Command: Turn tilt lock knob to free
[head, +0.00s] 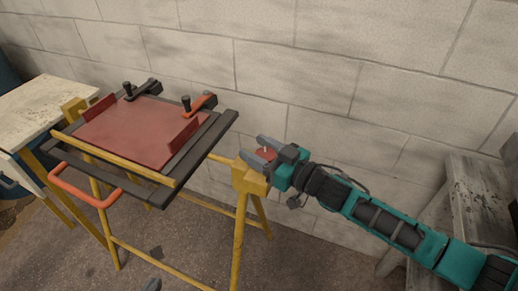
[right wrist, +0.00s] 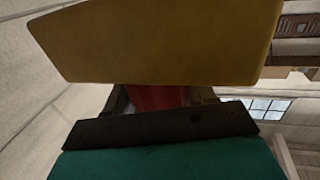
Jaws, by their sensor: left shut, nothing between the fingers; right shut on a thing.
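The red tilt lock knob (head: 265,153) sits at the right side of the yellow stand, by the yellow end block (head: 248,178). My right gripper (head: 260,150) reaches in from the right and is shut on the knob, with its fingers on either side. In the right wrist view the red knob (right wrist: 155,97) shows between the dark fingers, partly hidden by the yellow block (right wrist: 160,45).
The frame carries a red panel (head: 125,133), black rails, two clamps (head: 200,102) at the back and an orange handle (head: 85,187) in front. A white-topped bench (head: 40,108) stands left. A block wall (head: 330,90) is close behind. A grey wooden piece (head: 478,200) stands right.

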